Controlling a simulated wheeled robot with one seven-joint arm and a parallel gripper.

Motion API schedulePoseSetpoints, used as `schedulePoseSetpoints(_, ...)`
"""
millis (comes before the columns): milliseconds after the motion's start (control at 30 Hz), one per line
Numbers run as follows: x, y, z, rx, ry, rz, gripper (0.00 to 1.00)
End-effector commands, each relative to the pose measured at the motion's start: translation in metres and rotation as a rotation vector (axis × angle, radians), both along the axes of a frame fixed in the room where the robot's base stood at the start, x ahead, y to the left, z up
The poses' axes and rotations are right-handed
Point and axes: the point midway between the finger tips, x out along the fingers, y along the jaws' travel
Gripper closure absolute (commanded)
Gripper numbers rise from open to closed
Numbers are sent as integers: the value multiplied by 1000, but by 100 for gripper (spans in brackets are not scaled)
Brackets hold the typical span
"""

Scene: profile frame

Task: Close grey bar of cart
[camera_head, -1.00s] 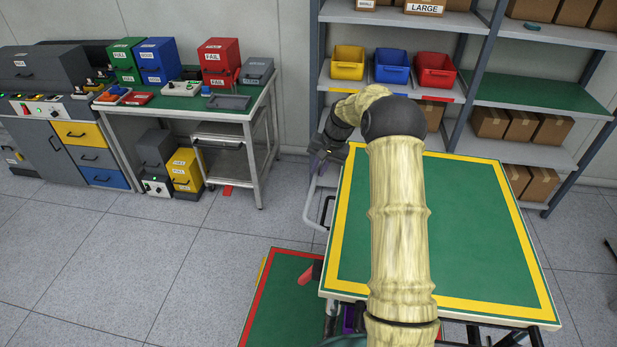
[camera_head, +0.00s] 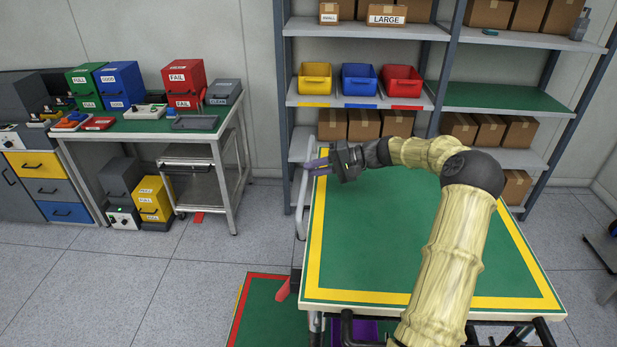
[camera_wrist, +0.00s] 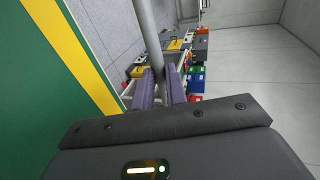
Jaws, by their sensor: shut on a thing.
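The cart (camera_head: 530,290) has a green top with a yellow border and stands in front of me at the right. Its grey bar (camera_head: 300,218) runs along the left side of the cart, close to the edge. My gripper (camera_head: 310,168) reaches over the cart's far left corner and is shut on the bar. In the wrist view, the purple fingers (camera_wrist: 159,74) stand on both sides of the bar (camera_wrist: 147,35). The fingers hide part of the bar, and its lower end is hard to make out.
A shelf rack with blue (camera_head: 359,78) and other coloured bins stands behind the cart. A workbench (camera_head: 150,128) with coloured boxes is at the left. A red-edged green mat (camera_head: 262,310) lies at the cart's lower left. The floor between bench and cart is clear.

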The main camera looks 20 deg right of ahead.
Motion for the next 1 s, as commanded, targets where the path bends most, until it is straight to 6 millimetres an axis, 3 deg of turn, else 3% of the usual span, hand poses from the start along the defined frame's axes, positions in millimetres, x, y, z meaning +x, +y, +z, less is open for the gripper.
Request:
schedulePoseSetpoints(467, -4, -9, -2, 129, -64, 1, 100)
schedulePoseSetpoints(500, -4, -9, -2, 129, -64, 0, 82)
schedulePoseSetpoints(600, -4, -9, -3, 128, -63, 0, 64)
schedulePoseSetpoints(1000, -7, -15, -3, 127, -61, -1, 64)
